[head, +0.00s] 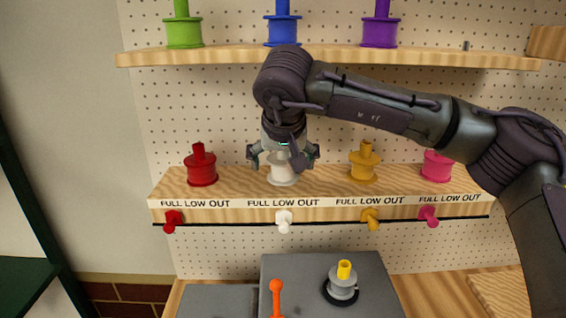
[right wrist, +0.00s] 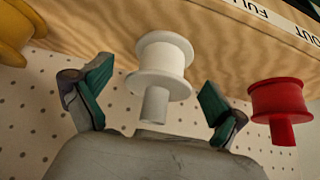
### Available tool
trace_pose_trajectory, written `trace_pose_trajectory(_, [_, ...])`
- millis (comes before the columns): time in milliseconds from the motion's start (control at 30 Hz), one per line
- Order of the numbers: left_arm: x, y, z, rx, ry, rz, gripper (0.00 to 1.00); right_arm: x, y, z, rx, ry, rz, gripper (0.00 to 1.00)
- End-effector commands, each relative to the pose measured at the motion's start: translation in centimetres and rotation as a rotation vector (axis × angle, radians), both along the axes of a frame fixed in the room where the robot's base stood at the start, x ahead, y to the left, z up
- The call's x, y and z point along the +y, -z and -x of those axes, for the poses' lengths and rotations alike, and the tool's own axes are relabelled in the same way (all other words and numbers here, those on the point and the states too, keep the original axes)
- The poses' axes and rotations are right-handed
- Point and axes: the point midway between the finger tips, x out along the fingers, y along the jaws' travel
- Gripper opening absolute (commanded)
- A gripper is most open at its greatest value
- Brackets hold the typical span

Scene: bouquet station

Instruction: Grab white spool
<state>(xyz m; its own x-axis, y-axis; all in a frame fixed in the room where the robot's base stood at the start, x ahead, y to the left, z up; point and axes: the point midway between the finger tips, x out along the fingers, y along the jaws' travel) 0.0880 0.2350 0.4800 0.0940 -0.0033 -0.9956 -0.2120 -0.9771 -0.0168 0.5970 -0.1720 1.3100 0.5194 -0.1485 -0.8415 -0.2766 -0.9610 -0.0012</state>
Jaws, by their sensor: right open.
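The white spool (head: 283,172) stands on the lower wooden shelf (head: 225,188) between the red spool (head: 201,166) and the yellow-orange spool (head: 363,162). My right gripper (head: 283,158) is above and around it, with one finger on each side. In the right wrist view the white spool (right wrist: 163,66) sits between the spread fingers of the right gripper (right wrist: 155,95), with visible gaps to both. The gripper is open and empty. In the head view the gripper hides the spool's upper part. My left gripper is not in view.
A pink spool (head: 437,166) stands farther right. Green (head: 184,33), blue (head: 282,31) and purple (head: 379,32) spools stand on the upper shelf (head: 225,55). Coloured knobs, including a white one (head: 284,217), line the shelf front. Below, a grey spool with yellow top (head: 342,284) sits near an orange lever (head: 276,290).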

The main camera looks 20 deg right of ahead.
Motion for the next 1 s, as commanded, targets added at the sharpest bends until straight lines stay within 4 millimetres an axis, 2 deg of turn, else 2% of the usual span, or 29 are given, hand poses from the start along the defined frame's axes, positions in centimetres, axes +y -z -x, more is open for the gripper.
trace_pose_trajectory(133, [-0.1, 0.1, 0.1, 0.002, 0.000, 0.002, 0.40, 0.0, 0.0, 0.0, 0.000, 0.000, 0.000, 0.97])
trace_pose_trajectory(500, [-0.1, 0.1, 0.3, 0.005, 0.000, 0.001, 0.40, 0.0, 0.0, 0.0, 0.001, 0.000, 0.000, 0.35])
trace_pose_trajectory(533, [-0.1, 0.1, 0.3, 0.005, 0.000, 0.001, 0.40, 0.0, 0.0, 0.0, 0.000, 0.000, 0.000, 0.32])
trace_pose_trajectory(833, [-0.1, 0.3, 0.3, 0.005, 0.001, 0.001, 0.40, 0.0, -0.2, 0.0, 0.000, 0.000, 0.000, 0.32])
trace_pose_trajectory(1000, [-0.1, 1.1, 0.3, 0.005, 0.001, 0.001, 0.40, 0.0, -1.5, 0.0, -0.001, 0.001, -0.002, 0.32])
